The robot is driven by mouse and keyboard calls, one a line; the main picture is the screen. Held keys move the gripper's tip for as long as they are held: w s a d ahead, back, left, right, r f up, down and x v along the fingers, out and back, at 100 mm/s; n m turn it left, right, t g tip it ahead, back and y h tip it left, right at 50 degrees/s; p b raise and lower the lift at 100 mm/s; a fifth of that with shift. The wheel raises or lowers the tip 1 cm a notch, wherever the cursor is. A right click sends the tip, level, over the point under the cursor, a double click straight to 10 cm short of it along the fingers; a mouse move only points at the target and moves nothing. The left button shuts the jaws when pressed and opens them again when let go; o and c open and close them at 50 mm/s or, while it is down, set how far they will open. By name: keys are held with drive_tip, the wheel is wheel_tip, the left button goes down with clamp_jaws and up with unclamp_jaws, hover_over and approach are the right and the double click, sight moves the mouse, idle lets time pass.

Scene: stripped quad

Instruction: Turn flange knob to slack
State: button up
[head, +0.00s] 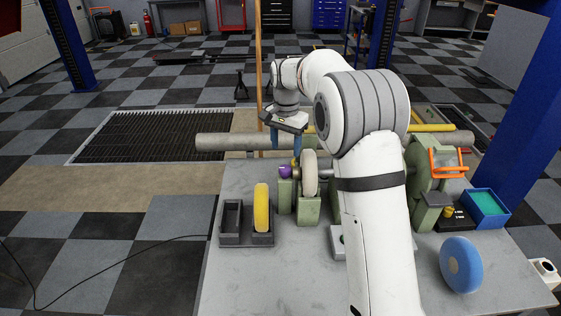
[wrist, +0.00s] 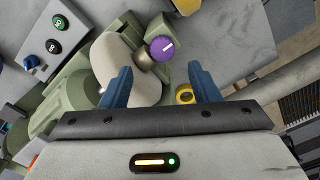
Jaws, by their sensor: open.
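A purple round knob (wrist: 162,48) with a white line across its face shows in the wrist view, beside a cream-white grinding wheel (wrist: 120,60). It looks like the flange knob; no slack mark is readable. In the head view the purple knob (head: 285,172) sits on the green grinder, left of the white wheel (head: 310,173). My gripper (wrist: 160,72) is open with two blue fingers and nothing held. The knob lies just beyond the fingertips, roughly between them. In the head view my gripper (head: 285,148) hangs just above and behind the knob.
A yellow wheel (head: 262,208) stands in a dark rack, left of the grinder. A blue wheel (head: 460,265) and a blue tray (head: 486,206) are at the right. A yellow ring (wrist: 184,95) lies near the right finger. Green and black buttons (wrist: 59,22) are at upper left.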

sight(285, 168)
drive_tip(key=shift+w+a+f, duration=0.15)
drive_tip(key=shift+w+f, duration=0.05)
drive_tip(key=shift+f, duration=0.1)
wheel_tip(285, 168, down, 7)
drive_tip(key=shift+f+p, duration=0.2)
drive_tip(key=shift+p, duration=0.25)
drive_tip(key=shift+c, duration=0.6)
